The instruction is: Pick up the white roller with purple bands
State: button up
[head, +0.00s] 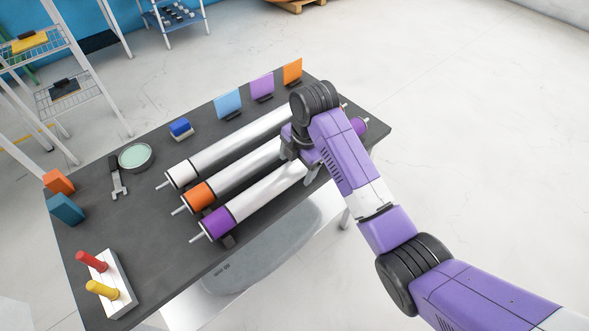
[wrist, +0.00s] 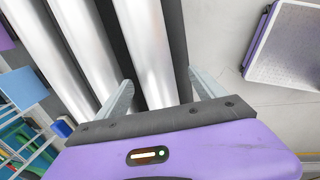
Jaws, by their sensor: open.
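The white roller with purple bands (head: 262,193) lies at the front of a row of three on the dark table. One purple band shows at its left end and another at its right end. My gripper (head: 302,172) is at the roller's right half, and my arm hides part of the roller there. In the wrist view, my gripper (wrist: 162,80) is open, with one finger on each side of a white roller (wrist: 150,45). No band shows on that stretch. Whether the fingers touch it, I cannot tell.
An orange-banded roller (head: 240,172) and a plain white roller (head: 225,150) lie parallel behind it, close by. The table (head: 140,205) also holds a red-and-yellow peg block (head: 108,285), a round green-topped dish (head: 135,157) and coloured cards (head: 228,103) at the back.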

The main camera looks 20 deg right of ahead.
jog(key=shift+w+a+f, duration=0.1)
jog(key=shift+w+f, duration=0.1)
jog(key=shift+f, duration=0.55)
jog(key=shift+w+a+f, duration=0.1)
jog(key=shift+w+f, duration=0.05)
jog(key=shift+f, duration=0.55)
jog(key=shift+c, duration=0.2)
grip_shut()
